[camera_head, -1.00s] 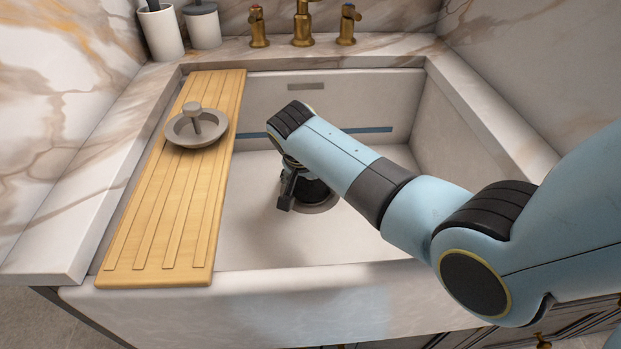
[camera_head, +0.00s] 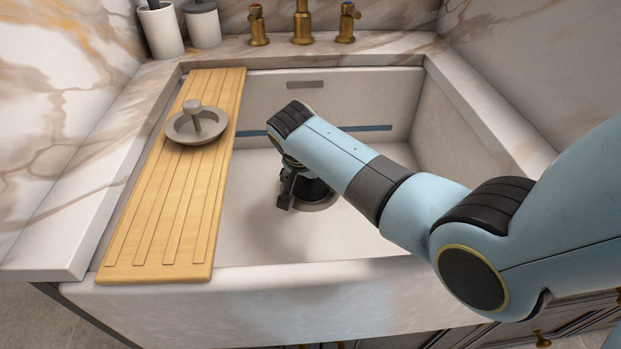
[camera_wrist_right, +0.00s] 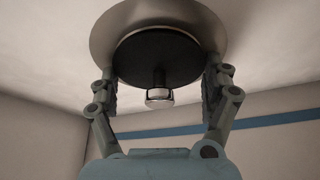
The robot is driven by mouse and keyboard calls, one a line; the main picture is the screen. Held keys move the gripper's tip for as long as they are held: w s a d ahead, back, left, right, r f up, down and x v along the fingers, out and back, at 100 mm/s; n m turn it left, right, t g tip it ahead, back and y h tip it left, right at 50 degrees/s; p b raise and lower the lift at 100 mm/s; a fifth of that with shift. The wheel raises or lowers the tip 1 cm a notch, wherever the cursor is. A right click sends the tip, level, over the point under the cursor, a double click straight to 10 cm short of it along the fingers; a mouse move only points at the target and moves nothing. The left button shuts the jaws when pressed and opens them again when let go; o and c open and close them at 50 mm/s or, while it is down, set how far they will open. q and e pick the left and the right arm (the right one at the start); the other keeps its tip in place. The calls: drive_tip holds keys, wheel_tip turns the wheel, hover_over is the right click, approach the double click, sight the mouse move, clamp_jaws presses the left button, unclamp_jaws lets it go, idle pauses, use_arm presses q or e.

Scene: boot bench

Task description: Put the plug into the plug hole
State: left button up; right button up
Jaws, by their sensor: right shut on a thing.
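The plug (camera_wrist_right: 160,52) is a black disc with a short stem and a pale metal knob. In the right wrist view, the fingers of my right gripper (camera_wrist_right: 162,80) close on either side of its disc. The plug (camera_head: 317,191) also shows partly behind my right gripper (camera_head: 300,186) in the head view. The plug hole's metal rim (camera_wrist_right: 103,32) surrounds the disc in the right wrist view, and its rim (camera_head: 326,206) shows on the sink floor in the head view. The disc covers the opening; I cannot tell whether it is seated or just above. My left gripper is out of view.
A wooden board (camera_head: 165,235) lies across the sink's left side, with a grey strainer-like dish (camera_head: 213,130) on it. Brass taps (camera_head: 303,25) and two containers (camera_head: 160,30) stand behind. The sink walls (camera_head: 440,130) enclose my gripper; the floor left of it is clear.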

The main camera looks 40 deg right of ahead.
drive_tip(key=shift+s+f, duration=0.3)
drive_tip(key=shift+f, duration=0.2)
drive_tip(key=shift+s+f, duration=0.1)
drive_tip(key=shift+f, duration=0.15)
drive_tip(key=c, duration=0.3)
drive_tip(key=o, duration=1.3)
drive_tip(key=shift+f, duration=0.1)
drive_tip(key=shift+o, duration=0.2)
drive_tip(key=shift+a, duration=0.1)
drive_tip(key=r+p, duration=0.2)
drive_tip(key=r, duration=0.1)
drive_tip(key=shift+w+r+p, duration=0.1)
drive_tip(key=shift+w+p, duration=0.15)
drive_tip(key=shift+p, duration=0.15)
drive_tip(key=shift+w+r+p, duration=0.1)
drive_tip(key=shift+r+p, duration=1.55)
drive_tip(key=shift+r, duration=0.05)
